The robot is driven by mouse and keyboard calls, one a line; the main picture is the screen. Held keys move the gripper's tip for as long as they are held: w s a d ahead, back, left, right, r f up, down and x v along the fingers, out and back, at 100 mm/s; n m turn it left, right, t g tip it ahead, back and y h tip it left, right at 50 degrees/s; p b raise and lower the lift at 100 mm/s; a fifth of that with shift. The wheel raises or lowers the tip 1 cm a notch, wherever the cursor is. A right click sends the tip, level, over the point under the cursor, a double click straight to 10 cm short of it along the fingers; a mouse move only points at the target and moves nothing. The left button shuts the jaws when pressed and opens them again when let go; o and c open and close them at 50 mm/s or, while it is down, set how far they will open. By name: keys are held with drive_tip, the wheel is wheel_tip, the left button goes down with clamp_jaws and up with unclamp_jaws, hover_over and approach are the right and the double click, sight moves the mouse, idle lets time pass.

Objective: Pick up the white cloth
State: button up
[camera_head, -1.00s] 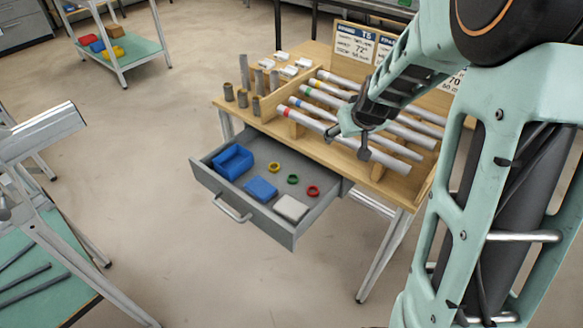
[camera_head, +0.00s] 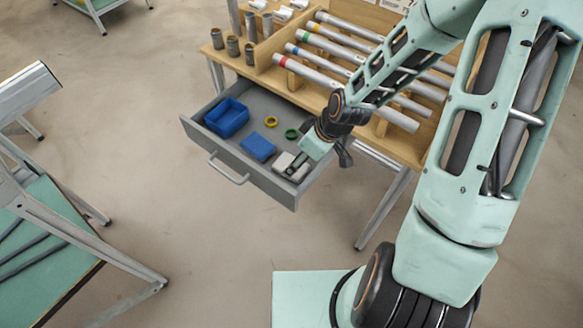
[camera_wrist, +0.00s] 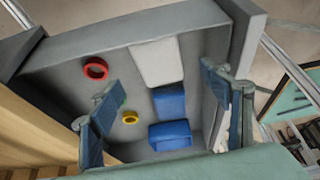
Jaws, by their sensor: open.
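The white cloth (camera_head: 282,161) is a pale, flat, folded-looking square in the front right corner of the open grey drawer (camera_head: 180,142). In the wrist view the cloth (camera_wrist: 157,62) lies at the upper middle, fully in sight. My gripper (camera_head: 297,171) is over that corner of the drawer, overlapping the cloth's right side in the head view. In the wrist view its two blue-padded fingers (camera_wrist: 163,82) are spread wide with nothing between them. The cloth appears beyond the fingertips; I cannot tell the exact gap.
The drawer also holds a blue bin (camera_head: 227,117), a blue block (camera_head: 258,147), a yellow ring (camera_head: 271,121), a green ring (camera_head: 291,133) and a red ring (camera_wrist: 95,68). Drawer walls surround them. Above it, a wooden rack holds several tubes (camera_head: 307,72) and stands close to my arm.

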drive_tip(key=shift+b+x, duration=0.3)
drive_tip(key=shift+x, duration=2.95)
drive_tip(key=shift+d+f+b, duration=0.1)
drive_tip(key=shift+f+b, duration=0.15)
drive_tip(key=shift+b, duration=0.1)
drive_tip(key=shift+c, duration=0.3)
drive_tip(key=c, duration=1.1)
drive_tip(key=shift+r+p, duration=0.4)
drive_tip(key=shift+p, duration=0.15)
wheel_tip(320, 180, up, 10)
drive_tip(key=shift+f+p, duration=0.1)
drive_tip(key=shift+p, duration=0.45)
